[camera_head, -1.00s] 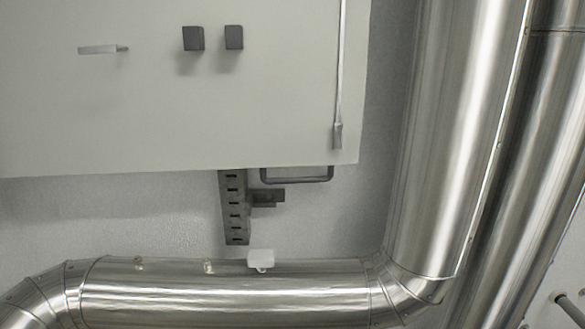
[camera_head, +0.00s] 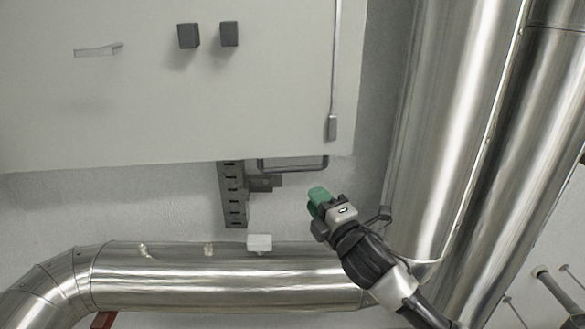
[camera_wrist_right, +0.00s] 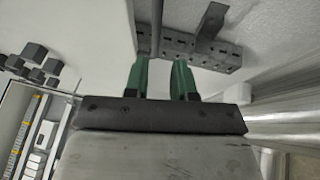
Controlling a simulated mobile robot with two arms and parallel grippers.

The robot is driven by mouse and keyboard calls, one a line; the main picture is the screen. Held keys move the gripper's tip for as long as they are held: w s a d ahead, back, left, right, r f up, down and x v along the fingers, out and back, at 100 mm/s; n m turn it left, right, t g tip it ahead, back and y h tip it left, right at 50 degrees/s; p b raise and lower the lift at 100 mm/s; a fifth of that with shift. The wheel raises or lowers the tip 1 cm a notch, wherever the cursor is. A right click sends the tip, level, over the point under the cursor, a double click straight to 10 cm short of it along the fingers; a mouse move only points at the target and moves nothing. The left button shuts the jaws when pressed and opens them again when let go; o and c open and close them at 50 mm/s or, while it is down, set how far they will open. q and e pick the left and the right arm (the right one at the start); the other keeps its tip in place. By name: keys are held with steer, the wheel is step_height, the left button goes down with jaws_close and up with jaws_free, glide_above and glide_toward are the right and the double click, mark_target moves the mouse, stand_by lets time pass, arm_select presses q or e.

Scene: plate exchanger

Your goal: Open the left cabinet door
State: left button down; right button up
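A large white cabinet panel (camera_head: 130,110) fills the upper left of the head view. It carries two dark square blocks (camera_head: 188,36) and a thin pale handle-like piece (camera_head: 97,50). A long thin rod (camera_head: 335,70) runs down near its right edge. My right gripper (camera_head: 318,196), with green fingertips, is below the panel's lower right corner and apart from it. In the right wrist view its two green fingers (camera_wrist_right: 160,77) stand apart with no object seen between them. An open cabinet interior (camera_wrist_right: 25,125) with rows of components shows at lower left there. My left gripper is out of view.
A shiny horizontal pipe (camera_head: 220,278) runs below the panel. Large vertical pipes (camera_head: 450,130) stand at the right, close to my right arm. A slotted bracket (camera_head: 232,195) and dark U-shaped bar (camera_head: 293,165) are under the panel. Several dark knobs (camera_wrist_right: 35,52) show in the wrist view.

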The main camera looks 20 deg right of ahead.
mark_target(294, 171)
steer(key=p+x, duration=0.1)
steer(key=x, duration=0.2)
steer(key=p+x, duration=0.1)
steer(key=x, duration=0.3)
steer(key=p+x, duration=0.1)
steer(key=x, duration=0.3)
steer(key=shift+r+p, duration=0.3)
steer(key=shift+p, duration=0.05)
jaws_close()
